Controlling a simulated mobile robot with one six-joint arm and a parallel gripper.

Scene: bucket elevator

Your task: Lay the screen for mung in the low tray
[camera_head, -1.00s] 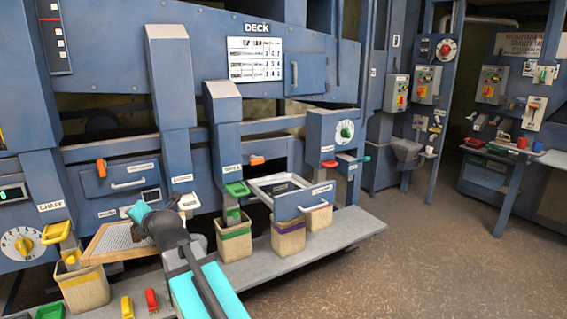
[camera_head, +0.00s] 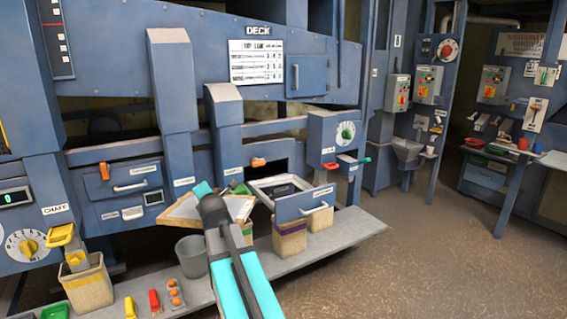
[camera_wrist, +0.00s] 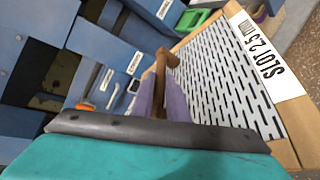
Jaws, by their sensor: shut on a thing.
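The wood-framed slotted screen (camera_wrist: 222,72) fills the right of the wrist view, with a white label reading "SLOT 2.5 mm" (camera_wrist: 265,45). My gripper (camera_wrist: 162,88) is shut on a brown wooden part at the screen's near side. In the head view the screen (camera_head: 178,208) is held tilted above the bench, partly hidden by my arm and gripper (camera_head: 203,190). An open, pale-rimmed tray (camera_head: 303,205) with a blue front and handle stands pulled out just right of the screen. Whether this is the low tray, I cannot tell. The screen is outside it.
A grey bucket (camera_head: 192,256) stands on the bench (camera_head: 345,232) below the screen. Sacks stand beneath the tray, and a chaff sack (camera_head: 87,285) at left. A closed blue drawer (camera_head: 123,178) is behind. The floor at right is clear.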

